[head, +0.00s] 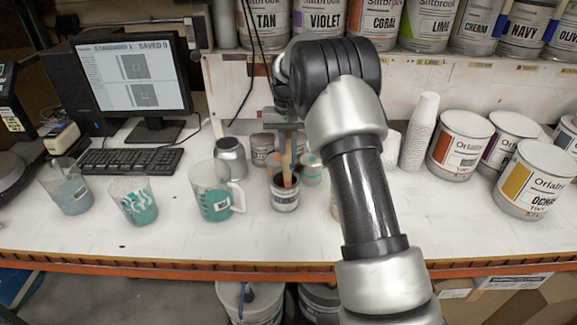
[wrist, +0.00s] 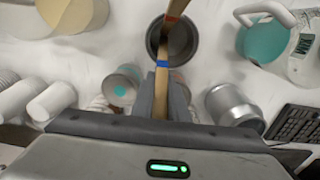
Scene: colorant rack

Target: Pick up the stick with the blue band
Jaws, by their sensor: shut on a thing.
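The wooden stick with the blue band (wrist: 162,64) runs between my gripper's two fingers (wrist: 162,98) in the wrist view. My gripper is shut on it, with the band just beyond the fingertips. The stick leans over a dark open can (wrist: 183,43); whether its end touches the can is unclear. A brown stick end (wrist: 177,7) shows at the can's far rim. In the head view, sticks (head: 287,165) stand in or over the small can (head: 285,199) below my gripper (head: 286,138). The blue band is not clear there.
Teal-stained cups (head: 211,192) and a silver canister (head: 230,158) stand left of the can. A small teal-topped container (head: 311,170) is close on its right. Stacked cups (head: 418,130) and paint tins (head: 460,145) fill the right. The front of the table is clear.

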